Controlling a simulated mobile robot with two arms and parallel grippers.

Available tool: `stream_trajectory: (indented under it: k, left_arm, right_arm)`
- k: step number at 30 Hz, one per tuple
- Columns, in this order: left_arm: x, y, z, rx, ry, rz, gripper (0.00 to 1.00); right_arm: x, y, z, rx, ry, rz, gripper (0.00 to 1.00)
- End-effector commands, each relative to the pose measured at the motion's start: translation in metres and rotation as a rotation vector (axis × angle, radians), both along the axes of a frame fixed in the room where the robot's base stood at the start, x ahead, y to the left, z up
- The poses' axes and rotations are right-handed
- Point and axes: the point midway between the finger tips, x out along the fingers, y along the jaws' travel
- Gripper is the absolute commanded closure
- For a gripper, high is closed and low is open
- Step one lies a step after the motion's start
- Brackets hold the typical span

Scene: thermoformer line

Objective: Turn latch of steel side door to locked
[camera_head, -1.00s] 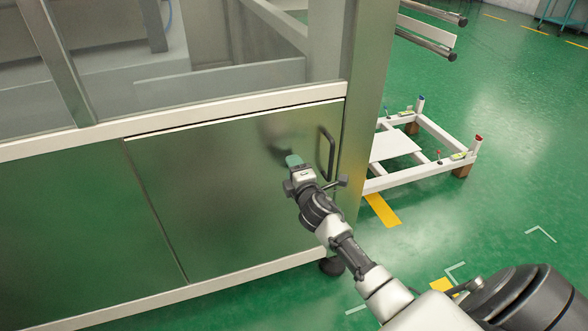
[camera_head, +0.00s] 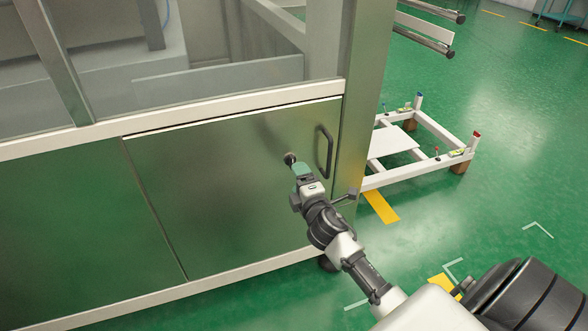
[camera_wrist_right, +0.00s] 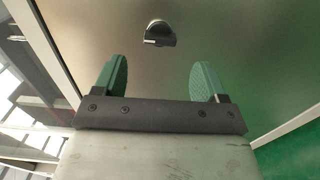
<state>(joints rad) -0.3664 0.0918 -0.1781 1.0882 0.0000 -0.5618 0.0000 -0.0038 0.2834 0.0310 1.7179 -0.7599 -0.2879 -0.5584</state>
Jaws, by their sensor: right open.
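The steel side door (camera_head: 215,205) is a closed brushed panel with a dark bar handle (camera_head: 325,152) near its right edge. The latch (camera_head: 289,158) is a small round dark piece left of the handle. It also shows in the right wrist view as a dark knob (camera_wrist_right: 159,34), top centre, beyond the fingertips. My right gripper (camera_head: 300,168) is just below the latch in the head view. In the wrist view its two green fingers (camera_wrist_right: 158,78) are spread apart with nothing between them, clear of the latch. My left gripper is not in view.
A white wheeled frame (camera_head: 425,150) stands on the green floor right of the machine. The machine's corner post (camera_head: 362,120) is right of the door, and a pale rail (camera_head: 235,108) runs above it. Open floor (camera_head: 510,130) lies to the right.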

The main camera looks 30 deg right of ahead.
Motion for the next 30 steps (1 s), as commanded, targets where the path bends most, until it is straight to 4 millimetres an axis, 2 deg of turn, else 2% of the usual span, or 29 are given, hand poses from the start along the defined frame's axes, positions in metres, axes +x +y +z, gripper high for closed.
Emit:
stream_trajectory:
  k: [3, 9, 27, 30]
  left_arm:
    - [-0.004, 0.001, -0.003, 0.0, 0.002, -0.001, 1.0]
    - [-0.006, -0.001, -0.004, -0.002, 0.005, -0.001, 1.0]
    - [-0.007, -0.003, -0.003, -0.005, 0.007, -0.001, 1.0]
    - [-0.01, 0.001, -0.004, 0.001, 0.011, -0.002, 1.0]
  right_arm:
    - [-0.023, 0.006, 0.0, 0.001, 0.002, 0.001, 0.28]
    - [-0.045, 0.011, -0.001, -0.001, 0.001, 0.0, 0.28]
    - [-0.048, 0.012, 0.0, 0.0, 0.0, 0.0, 0.28]
    - [-0.049, 0.013, -0.011, 0.027, 0.02, -0.001, 0.28]
